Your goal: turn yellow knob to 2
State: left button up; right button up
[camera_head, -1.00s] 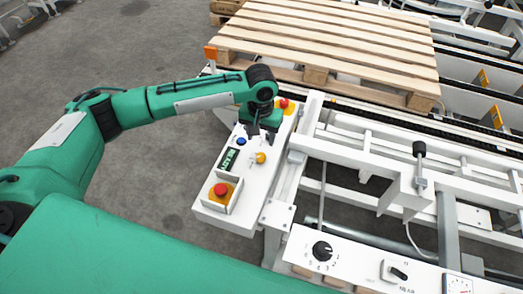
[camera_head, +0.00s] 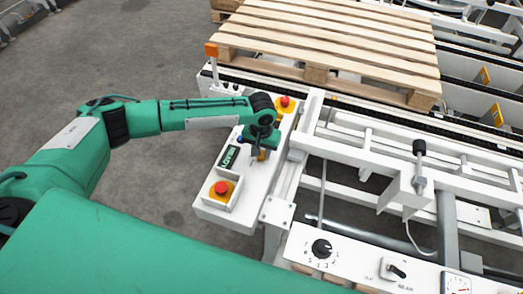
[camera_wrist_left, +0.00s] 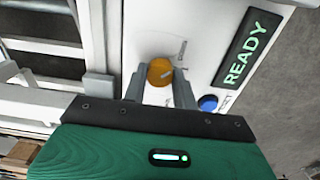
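The yellow knob (camera_head: 262,156) is on the white control box (camera_head: 206,205), partly hidden by my left gripper in the head view. In the left wrist view the knob (camera_wrist_left: 160,71) shows as a round orange-yellow cap. My left gripper (camera_wrist_left: 160,75) is open, with one finger on each side of the knob near the fingertips. I cannot tell whether the fingers touch it. Small grey marks show beside the knob but are too blurred to read. My right gripper is not in view.
A READY display (camera_wrist_left: 244,59) and a blue button (camera_wrist_left: 208,103) are beside the knob. Red stop buttons (camera_head: 221,189) (camera_head: 285,102) are at both ends of the box. A black numbered dial (camera_head: 321,249) is on another panel. A wooden pallet (camera_head: 330,40) lies behind.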

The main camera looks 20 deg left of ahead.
pick_arm(q)
jog(key=c, duration=0.4)
jog(key=shift+o, duration=0.2)
